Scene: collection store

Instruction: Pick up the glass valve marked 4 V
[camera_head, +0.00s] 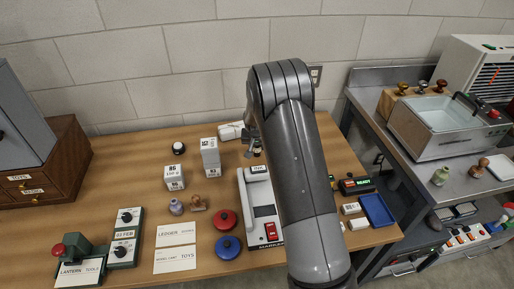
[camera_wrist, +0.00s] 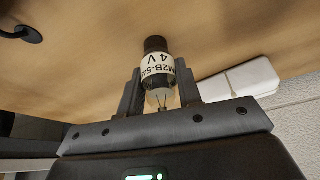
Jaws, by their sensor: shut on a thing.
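The glass valve (camera_wrist: 157,66) shows in the wrist view, with a dark cap, a white band reading "4 V" and a clear glass end with thin wires. My gripper (camera_wrist: 160,82) is shut on it, one dark finger on each side. In the head view my gripper (camera_head: 254,140) is at the back of the wooden table, mostly behind my arm. The valve is hard to make out there, and its height above the table cannot be told.
The wooden table (camera_head: 140,150) holds white boxes (camera_head: 210,152), a white device with a red switch (camera_head: 256,205), red (camera_head: 226,220) and blue (camera_head: 229,247) round items and a blue tray (camera_head: 378,210). A block wall (camera_head: 170,60) stands close behind. A metal sink bench (camera_head: 420,160) is at right.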

